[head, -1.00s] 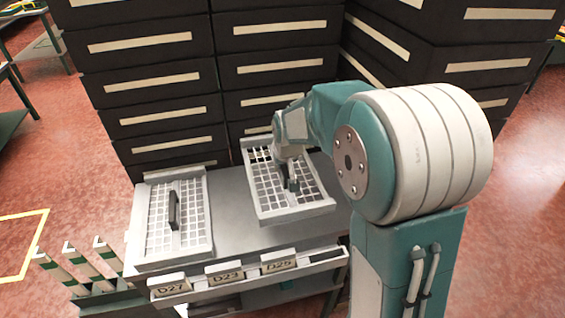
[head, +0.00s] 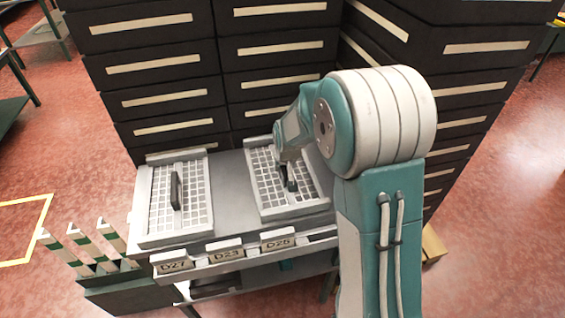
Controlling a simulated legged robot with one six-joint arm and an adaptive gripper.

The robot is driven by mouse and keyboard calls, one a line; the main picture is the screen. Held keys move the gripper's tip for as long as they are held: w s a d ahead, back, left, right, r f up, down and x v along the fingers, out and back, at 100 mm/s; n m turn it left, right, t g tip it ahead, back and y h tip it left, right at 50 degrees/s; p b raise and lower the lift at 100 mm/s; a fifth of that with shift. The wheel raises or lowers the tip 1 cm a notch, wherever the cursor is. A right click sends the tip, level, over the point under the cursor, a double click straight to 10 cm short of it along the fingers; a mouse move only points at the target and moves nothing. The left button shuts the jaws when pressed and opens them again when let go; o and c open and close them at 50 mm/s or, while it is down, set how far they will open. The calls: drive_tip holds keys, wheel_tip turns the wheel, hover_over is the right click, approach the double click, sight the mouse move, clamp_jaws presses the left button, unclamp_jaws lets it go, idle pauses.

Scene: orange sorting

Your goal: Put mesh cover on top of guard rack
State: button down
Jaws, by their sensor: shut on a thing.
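A light grey mesh cover (head: 263,173) with a square grid lies at the right part of the grey table (head: 228,190), roughly level. My gripper (head: 289,184) is shut on the dark handle in the middle of this cover, and the wrist hides part of the grid. I cannot tell whether the cover rests on a guard rack or hangs slightly above it; what is under it is hidden. A second mesh cover (head: 195,200) with an upright dark handle (head: 176,190) lies on a pale frame at the table's left.
Dark stacked drawers (head: 165,75) with pale label strips stand close behind the table. Label plates D27 (head: 174,264), D23 (head: 225,252) and D25 (head: 278,241) line the front edge. Green-and-white posts (head: 65,250) stand at lower left. A bare strip of table lies between the covers.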

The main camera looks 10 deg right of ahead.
drive_tip(key=c, duration=0.5)
unclamp_jaws()
drive_tip(key=v, duration=1.1)
drive_tip(key=shift+s+r, duration=0.2)
drive_tip(key=shift+r, duration=0.1)
drive_tip(key=shift+r, duration=0.1)
wheel_tip(320, 180, up, 8)
idle(0.3)
